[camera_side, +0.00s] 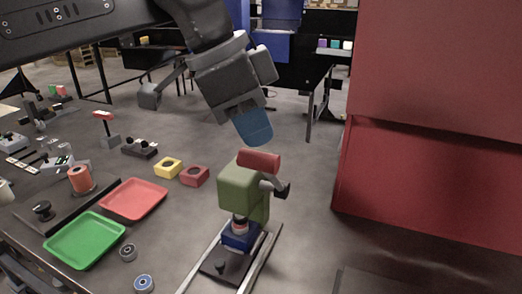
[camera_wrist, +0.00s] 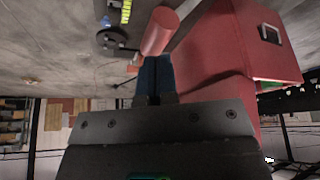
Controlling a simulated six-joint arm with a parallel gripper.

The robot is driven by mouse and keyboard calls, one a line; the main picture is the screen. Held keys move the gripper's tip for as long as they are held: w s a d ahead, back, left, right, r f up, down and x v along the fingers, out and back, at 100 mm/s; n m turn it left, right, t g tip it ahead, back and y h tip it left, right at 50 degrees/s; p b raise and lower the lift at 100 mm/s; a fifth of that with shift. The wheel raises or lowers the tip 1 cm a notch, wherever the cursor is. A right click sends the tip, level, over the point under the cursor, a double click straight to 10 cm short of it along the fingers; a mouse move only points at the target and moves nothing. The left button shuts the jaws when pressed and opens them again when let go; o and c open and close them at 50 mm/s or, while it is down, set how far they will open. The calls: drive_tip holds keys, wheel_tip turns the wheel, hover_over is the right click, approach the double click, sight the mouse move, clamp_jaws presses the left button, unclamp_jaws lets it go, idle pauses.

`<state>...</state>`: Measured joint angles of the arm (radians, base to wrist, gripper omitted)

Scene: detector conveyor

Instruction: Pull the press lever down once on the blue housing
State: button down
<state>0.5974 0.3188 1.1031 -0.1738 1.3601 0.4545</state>
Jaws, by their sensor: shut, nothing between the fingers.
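The press (camera_side: 236,192) has an olive-green body and stands at the lower middle of the side view. Its lever ends in a red cylindrical handle (camera_side: 259,161), which lies near the top of the body. A blue housing (camera_side: 238,238) sits under the press head, partly covered by it. My gripper (camera_side: 257,142) has blue fingers, shut and empty, just above the red handle. In the wrist view the handle (camera_wrist: 159,31) lies right beyond my shut fingertips (camera_wrist: 153,58). I cannot tell whether they touch.
A large red cabinet (camera_side: 430,185) stands close on the right. Left of the press lie a green tray (camera_side: 85,240), a red tray (camera_side: 134,199), a yellow block (camera_side: 168,168) and a red block (camera_side: 195,176). Metal rails (camera_side: 262,262) run beneath the press.

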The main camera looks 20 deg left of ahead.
drive_tip(key=shift+f, duration=0.45)
drive_tip(key=shift+s+f, duration=0.1)
drive_tip(key=shift+s, duration=0.05)
drive_tip(key=shift+s+f, duration=0.65)
